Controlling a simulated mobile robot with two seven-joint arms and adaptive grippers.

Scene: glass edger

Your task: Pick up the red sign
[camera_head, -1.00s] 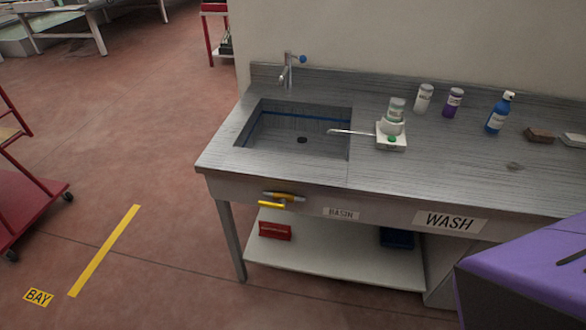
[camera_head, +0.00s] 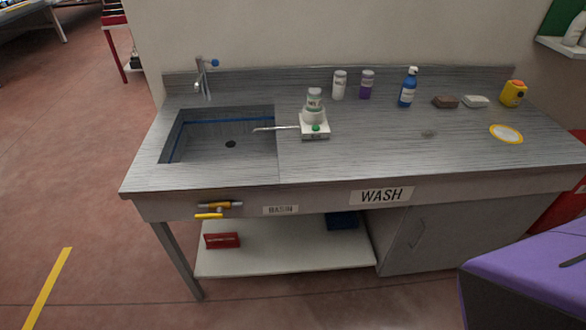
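A small red block-like item (camera_head: 222,240) with faint pale lettering lies on the white lower shelf under the sink bench, toward its left end. It is the only red lettered thing I see, and I cannot tell whether it is the red sign. Neither of my grippers shows in the head view.
The grey bench (camera_head: 390,150) has a sink (camera_head: 215,145), a scale (camera_head: 315,128) with a jar, bottles and bars on top. A blue item (camera_head: 341,221) sits farther right on the lower shelf (camera_head: 285,255). A yellow-handled valve (camera_head: 212,209) juts from the front. Floor at left is open.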

